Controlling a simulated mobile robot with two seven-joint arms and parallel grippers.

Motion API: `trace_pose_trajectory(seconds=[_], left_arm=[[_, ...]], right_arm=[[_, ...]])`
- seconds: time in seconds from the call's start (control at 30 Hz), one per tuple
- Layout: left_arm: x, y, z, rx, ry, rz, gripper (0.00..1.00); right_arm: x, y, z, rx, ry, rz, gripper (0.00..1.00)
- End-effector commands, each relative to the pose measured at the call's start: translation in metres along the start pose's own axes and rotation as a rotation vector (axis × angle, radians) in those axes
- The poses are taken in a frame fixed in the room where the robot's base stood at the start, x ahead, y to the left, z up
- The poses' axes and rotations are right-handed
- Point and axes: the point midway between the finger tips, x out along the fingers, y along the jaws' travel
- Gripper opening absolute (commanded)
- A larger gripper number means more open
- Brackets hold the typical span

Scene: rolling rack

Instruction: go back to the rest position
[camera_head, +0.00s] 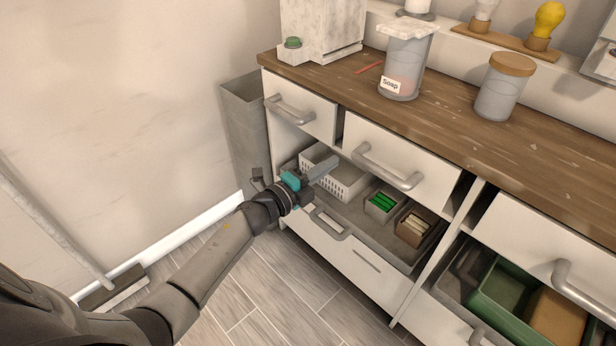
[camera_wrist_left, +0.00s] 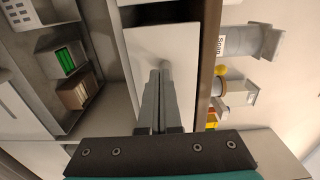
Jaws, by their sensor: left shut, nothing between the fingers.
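My left gripper (camera_head: 328,167) reaches in from the left, in front of the cabinet, above the opened middle drawer (camera_head: 330,224). In the left wrist view the fingers of my left gripper (camera_wrist_left: 160,78) are together, with nothing between them. Their tips overlap the handle of an upper drawer (camera_wrist_left: 117,50) in that view; I cannot tell whether they touch it. My right gripper is in neither view.
The open drawer holds a white basket (camera_head: 345,182), a box with green items (camera_head: 382,205) and a brown box (camera_head: 415,228). A wooden counter (camera_head: 450,105) carries jars. A lower right drawer holds a green bin (camera_head: 490,300). Floor at left is mostly clear.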

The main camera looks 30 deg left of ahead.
Motion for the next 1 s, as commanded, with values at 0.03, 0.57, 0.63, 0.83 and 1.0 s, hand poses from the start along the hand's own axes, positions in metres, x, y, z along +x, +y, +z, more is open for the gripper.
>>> trace_pose_trajectory(seconds=[0.03, 0.57, 0.63, 0.83, 1.0], left_arm=[[-0.011, -0.001, 0.000, -0.001, 0.000, 0.003, 0.00], [-0.061, 0.000, 0.000, 0.000, 0.000, 0.000, 0.00], [-0.061, 0.000, 0.000, -0.001, 0.000, 0.001, 0.00], [-0.074, 0.047, 0.007, -0.180, -0.090, 0.092, 0.00], [-0.125, 0.154, 0.007, -0.557, -0.323, 0.301, 0.00]], right_arm=[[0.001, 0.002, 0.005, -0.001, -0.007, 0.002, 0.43], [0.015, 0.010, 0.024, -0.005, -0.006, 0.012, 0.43], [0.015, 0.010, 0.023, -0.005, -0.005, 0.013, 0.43], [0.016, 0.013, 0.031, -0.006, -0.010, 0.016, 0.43], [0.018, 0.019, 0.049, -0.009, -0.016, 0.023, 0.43]])
